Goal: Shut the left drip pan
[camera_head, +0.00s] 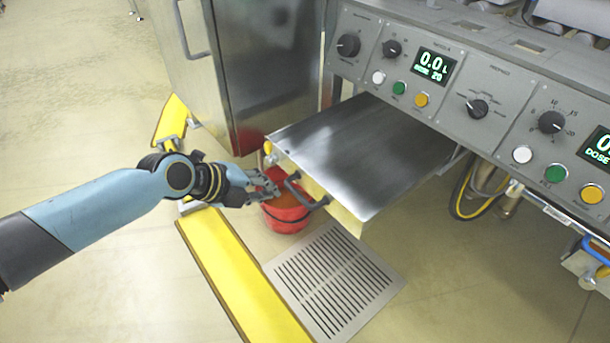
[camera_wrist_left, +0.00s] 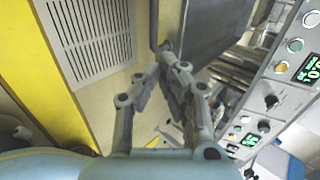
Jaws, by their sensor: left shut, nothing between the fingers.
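The left drip pan (camera_head: 355,145) is a flat, steel-topped drawer pulled out from under the grey control panel. Its dark handle (camera_head: 305,193) is on the pale front face. My left gripper (camera_head: 268,186) is just left of the handle, in front of the pan's front face, shut and empty. In the left wrist view the gripper (camera_wrist_left: 165,70) has its fingertips close to the pan (camera_wrist_left: 212,25) and the dark handle bar (camera_wrist_left: 153,25). Whether they touch the handle I cannot tell. My right gripper is in neither view.
A red bucket (camera_head: 286,214) stands on the floor below the handle. A floor grate (camera_head: 335,283) lies in front, with yellow barriers (camera_head: 240,275) to its left. A steel cabinet (camera_head: 262,70) stands behind. Hoses (camera_head: 470,195) hang right of the pan under the control panel (camera_head: 450,80).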

